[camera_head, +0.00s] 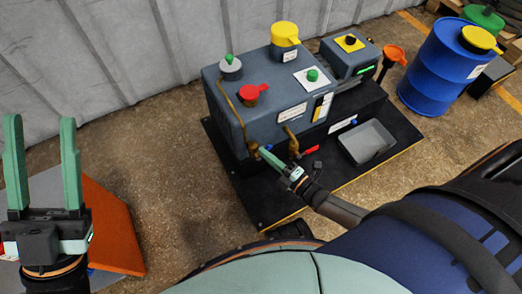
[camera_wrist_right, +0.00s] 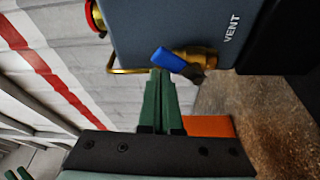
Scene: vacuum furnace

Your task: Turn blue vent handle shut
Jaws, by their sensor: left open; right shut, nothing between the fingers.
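The blue vent handle (camera_wrist_right: 177,64) sits on a brass valve (camera_wrist_right: 203,57) beside the word VENT on the grey furnace housing (camera_head: 262,100). It lies tilted across the valve in the right wrist view. My right gripper (camera_wrist_right: 160,72) is shut and empty, its fingertips right by the handle's free end; I cannot tell whether they touch. In the head view my right gripper (camera_head: 264,152) reaches the front left of the housing, and the handle there is tiny and partly hidden. My left gripper (camera_head: 40,120) is open and empty, far to the left.
The furnace stands on a black base (camera_head: 268,200) with a grey tray (camera_head: 367,142). A brass pipe (camera_head: 292,140) is close to my right gripper. A blue drum (camera_head: 440,68) stands right; an orange panel (camera_head: 112,225) lies left.

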